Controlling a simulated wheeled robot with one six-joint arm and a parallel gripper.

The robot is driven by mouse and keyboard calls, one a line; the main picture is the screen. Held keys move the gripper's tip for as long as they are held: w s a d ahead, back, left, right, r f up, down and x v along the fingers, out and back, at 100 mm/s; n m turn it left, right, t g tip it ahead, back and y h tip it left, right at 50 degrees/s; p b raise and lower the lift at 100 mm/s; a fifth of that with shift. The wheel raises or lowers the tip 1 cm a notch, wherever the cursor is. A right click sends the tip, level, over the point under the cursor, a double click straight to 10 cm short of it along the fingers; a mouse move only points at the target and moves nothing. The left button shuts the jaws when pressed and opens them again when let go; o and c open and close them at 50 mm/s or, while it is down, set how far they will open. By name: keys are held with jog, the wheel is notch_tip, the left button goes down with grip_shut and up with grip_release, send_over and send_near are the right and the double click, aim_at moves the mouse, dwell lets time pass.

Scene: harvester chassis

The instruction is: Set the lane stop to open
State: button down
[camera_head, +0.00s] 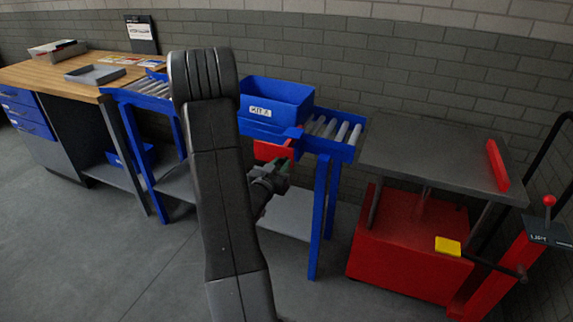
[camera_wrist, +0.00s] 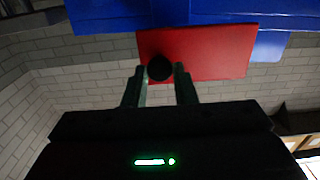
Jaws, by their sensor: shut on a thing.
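The lane stop shows in the head view as a red plate (camera_head: 268,151) at the front edge of the blue roller conveyor, partly hidden by my arm. In the wrist view the red plate (camera_wrist: 215,52) hangs under a blue rail, with a round black knob (camera_wrist: 160,68) near its left end. My gripper (camera_head: 284,168) is at the plate in the head view. In the wrist view my gripper's two fingers (camera_wrist: 160,78) stand on either side of the knob, shut on it.
A blue bin marked KIT A (camera_head: 277,100) stands on the conveyor (camera_head: 343,146) just behind the stop. A red lift cart (camera_head: 410,250) with a grey top is at the right. A wooden workbench (camera_head: 60,72) is at the left. The floor in front is clear.

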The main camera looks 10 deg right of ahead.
jog(key=b+v, duration=0.1)
jog(key=v, duration=0.2)
jog(key=shift+s+a, duration=0.2)
jog(key=shift+s, duration=0.05)
jog(key=c, duration=1.3)
grip_release()
jog(key=shift+o, duration=0.2)
jog(key=b+v, duration=0.1)
jog(key=v, duration=1.2)
jog(key=shift+s+a, duration=0.25)
jog(key=shift+s, duration=0.05)
jog(key=shift+w+d, duration=0.1)
jog(key=shift+w, duration=0.05)
